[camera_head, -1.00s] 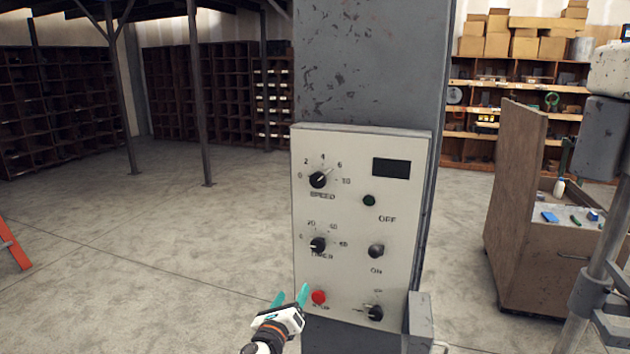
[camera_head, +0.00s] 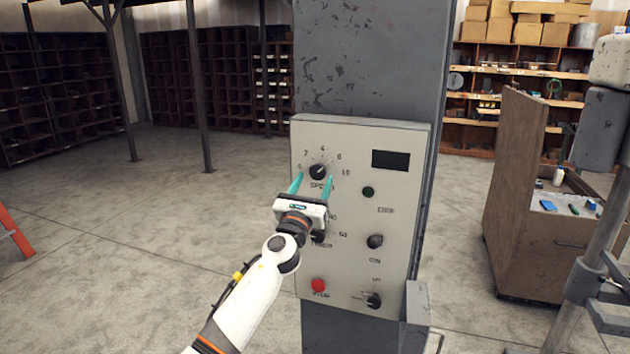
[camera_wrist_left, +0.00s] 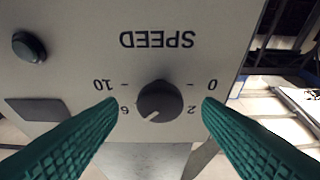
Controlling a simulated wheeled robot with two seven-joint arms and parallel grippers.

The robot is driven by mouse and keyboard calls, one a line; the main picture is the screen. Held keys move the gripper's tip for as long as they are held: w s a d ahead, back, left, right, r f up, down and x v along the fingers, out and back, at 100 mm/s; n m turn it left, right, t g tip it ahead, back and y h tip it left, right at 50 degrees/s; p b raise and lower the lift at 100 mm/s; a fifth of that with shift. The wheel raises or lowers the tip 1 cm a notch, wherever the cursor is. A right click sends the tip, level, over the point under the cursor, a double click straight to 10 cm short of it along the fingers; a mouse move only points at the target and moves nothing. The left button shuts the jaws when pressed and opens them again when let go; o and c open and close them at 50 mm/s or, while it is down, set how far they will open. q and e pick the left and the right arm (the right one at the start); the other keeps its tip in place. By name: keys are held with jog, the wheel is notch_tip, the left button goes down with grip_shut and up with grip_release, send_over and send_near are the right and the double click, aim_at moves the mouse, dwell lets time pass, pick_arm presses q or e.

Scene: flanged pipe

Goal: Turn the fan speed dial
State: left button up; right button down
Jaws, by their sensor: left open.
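The speed dial (camera_head: 317,171) is a black round knob with a pale pointer line, at the upper left of a pale control panel (camera_head: 345,215). It is marked SPEED with numbers around it. In the left wrist view the dial (camera_wrist_left: 160,101) lies between the two green fingers, with the picture upside down. My left gripper (camera_head: 311,184) is open, its fingertips just below and to either side of the dial. I see no contact between the fingers and the dial. The gripper body partly hides the SPEED label and the timer dial (camera_head: 319,238). My right gripper is not in view.
The panel also has a dark display (camera_head: 390,160), a green-black button (camera_head: 368,192), a knob (camera_head: 375,241), a red stop button (camera_head: 318,286) and a lower knob (camera_head: 373,300). A grey box (camera_head: 417,305) juts out at the lower right. Open floor lies left.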

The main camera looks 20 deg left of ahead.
pick_arm(q)
jog(key=shift+x, duration=0.9)
jog(key=shift+f, duration=0.1)
jog(key=c, duration=1)
